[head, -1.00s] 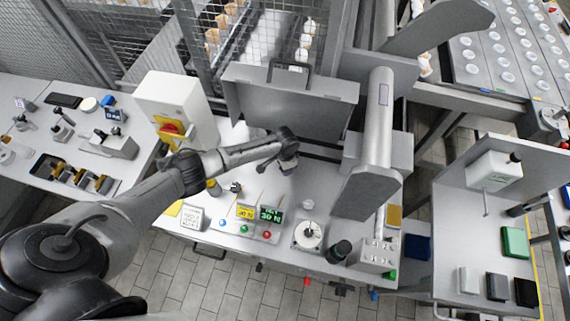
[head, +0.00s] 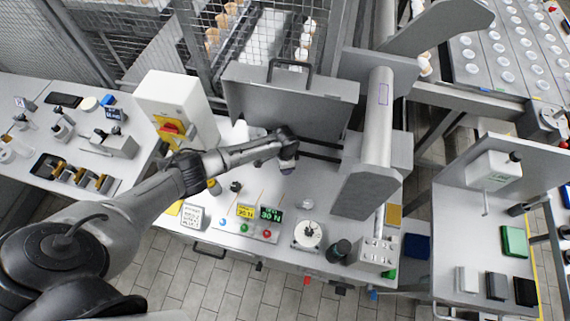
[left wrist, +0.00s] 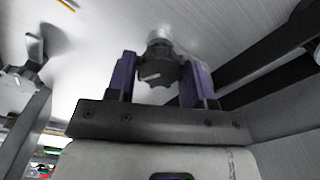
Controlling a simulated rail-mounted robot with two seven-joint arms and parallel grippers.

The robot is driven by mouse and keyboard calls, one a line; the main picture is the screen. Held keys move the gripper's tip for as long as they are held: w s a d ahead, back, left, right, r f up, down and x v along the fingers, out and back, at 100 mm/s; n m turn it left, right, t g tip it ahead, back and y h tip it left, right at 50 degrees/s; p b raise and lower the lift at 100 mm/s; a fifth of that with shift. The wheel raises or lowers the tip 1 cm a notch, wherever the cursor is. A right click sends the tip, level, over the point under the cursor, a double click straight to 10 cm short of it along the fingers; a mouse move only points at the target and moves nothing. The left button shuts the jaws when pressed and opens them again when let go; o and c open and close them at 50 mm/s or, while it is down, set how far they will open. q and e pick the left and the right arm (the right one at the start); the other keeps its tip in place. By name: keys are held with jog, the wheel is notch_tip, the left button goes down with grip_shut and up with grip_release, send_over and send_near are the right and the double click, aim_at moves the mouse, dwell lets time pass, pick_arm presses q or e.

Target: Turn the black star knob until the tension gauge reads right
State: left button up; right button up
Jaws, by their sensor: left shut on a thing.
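My left gripper (left wrist: 158,82) has its two purple fingers on either side of a black star knob (left wrist: 160,72) with a white pointer mark. It is shut on this knob, which sits on a light metal stem. In the head view my left gripper (head: 288,167) is low over the rear of the grey bench, and it hides the knob there. A small display with green digits (head: 270,214) stands at the bench front; it seems to read 30 N, but its small upper text is unclear. A yellow card (head: 245,211) beside it carries a similar figure. My right gripper is out of view.
A second dark knob (left wrist: 22,76) stands at the left in the wrist view. A grey panel (head: 290,100) rises behind the gripper, and a thick grey column (head: 375,140) stands to its right. A round white dial (head: 309,234) is near the bench front.

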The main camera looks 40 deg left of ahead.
pick_arm(q)
jog(key=o, duration=0.9)
jog(key=shift+o, duration=0.2)
jog(key=shift+r, duration=0.55)
notch_tip(320, 180, up, 13)
jog(key=p, duration=0.1)
jog(key=shift+f, duration=0.1)
